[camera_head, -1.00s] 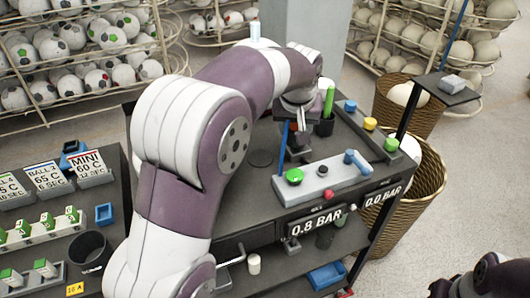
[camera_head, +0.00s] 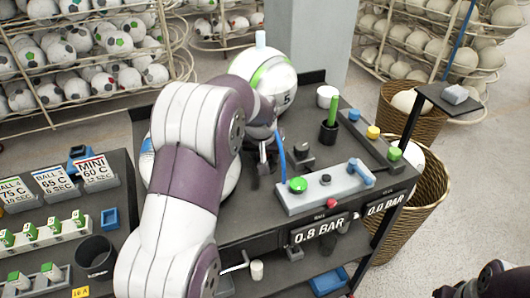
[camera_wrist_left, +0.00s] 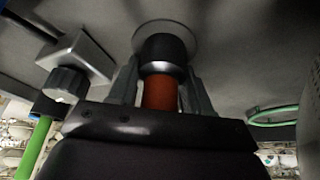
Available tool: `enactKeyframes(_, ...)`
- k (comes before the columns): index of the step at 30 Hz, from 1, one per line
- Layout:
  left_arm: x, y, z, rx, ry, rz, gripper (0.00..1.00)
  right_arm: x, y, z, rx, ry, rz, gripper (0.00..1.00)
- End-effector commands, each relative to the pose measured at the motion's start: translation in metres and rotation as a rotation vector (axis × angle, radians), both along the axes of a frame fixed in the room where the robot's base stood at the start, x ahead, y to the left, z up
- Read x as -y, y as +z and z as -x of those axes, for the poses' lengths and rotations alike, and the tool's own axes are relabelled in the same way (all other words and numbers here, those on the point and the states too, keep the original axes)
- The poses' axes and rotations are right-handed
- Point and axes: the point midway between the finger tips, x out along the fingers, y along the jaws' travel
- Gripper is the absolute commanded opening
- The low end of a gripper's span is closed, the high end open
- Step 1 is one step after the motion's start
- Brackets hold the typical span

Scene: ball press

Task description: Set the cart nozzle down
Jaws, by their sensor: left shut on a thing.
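My left gripper (camera_head: 264,168) is low over the dark cart top (camera_head: 235,222), left of the button panel. In the left wrist view its fingers (camera_wrist_left: 160,84) are shut on the nozzle (camera_wrist_left: 161,95), which has an orange-red body and a black end. The black end points at a round grey disc (camera_wrist_left: 166,28) on the surface; I cannot tell whether they touch. In the head view the nozzle is mostly hidden by my gripper. A blue hose (camera_head: 281,150) runs beside the gripper. My right gripper is out of view.
The grey panel (camera_head: 325,190) with a green button stands right of the gripper. A black cup with a green stick (camera_head: 328,132) and a small dark block (camera_head: 304,151) are behind it. A ball marked 5 (camera_head: 285,84) is behind my arm.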

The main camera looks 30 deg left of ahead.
Motion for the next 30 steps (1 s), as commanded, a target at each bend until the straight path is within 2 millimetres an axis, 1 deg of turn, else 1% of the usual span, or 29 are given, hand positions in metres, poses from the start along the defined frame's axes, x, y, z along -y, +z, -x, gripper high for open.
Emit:
enactKeyframes(1, 0.000, -0.002, 0.000, -0.001, 0.000, 0.000, 0.52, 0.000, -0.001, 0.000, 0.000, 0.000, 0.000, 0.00)
enactKeyframes(2, 0.000, -0.001, 0.000, -0.001, 0.000, 0.000, 0.62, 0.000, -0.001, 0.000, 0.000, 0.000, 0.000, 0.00)
enactKeyframes(3, 0.000, -0.001, 0.000, -0.001, 0.000, 0.000, 0.74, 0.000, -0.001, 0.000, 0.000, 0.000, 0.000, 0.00)
enactKeyframes(11, 0.000, -0.001, 0.000, -0.001, 0.000, 0.000, 0.74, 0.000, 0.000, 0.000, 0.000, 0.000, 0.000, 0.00)
enactKeyframes(13, 0.000, 0.005, 0.000, 0.001, 0.000, 0.000, 0.74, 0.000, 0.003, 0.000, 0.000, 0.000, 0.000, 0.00)
enactKeyframes(14, 0.000, 0.007, 0.001, 0.002, 0.000, -0.001, 0.74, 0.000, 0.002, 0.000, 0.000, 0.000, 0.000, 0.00)
enactKeyframes(17, 0.003, 0.025, 0.007, 0.006, 0.000, -0.002, 0.74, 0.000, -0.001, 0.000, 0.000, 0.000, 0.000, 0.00)
enactKeyframes(21, 0.007, 0.061, 0.022, 0.007, 0.000, -0.001, 0.74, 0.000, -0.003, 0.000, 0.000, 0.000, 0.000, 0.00)
enactKeyframes(24, 0.011, 0.084, 0.031, 0.004, 0.000, -0.001, 0.74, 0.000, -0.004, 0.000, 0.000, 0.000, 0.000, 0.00)
enactKeyframes(27, 0.013, 0.101, 0.038, 0.002, 0.001, 0.000, 0.74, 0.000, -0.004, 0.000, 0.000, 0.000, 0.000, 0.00)
enactKeyframes(30, 0.014, 0.111, 0.042, 0.002, 0.000, -0.001, 0.74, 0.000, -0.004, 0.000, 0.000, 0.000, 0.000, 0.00)
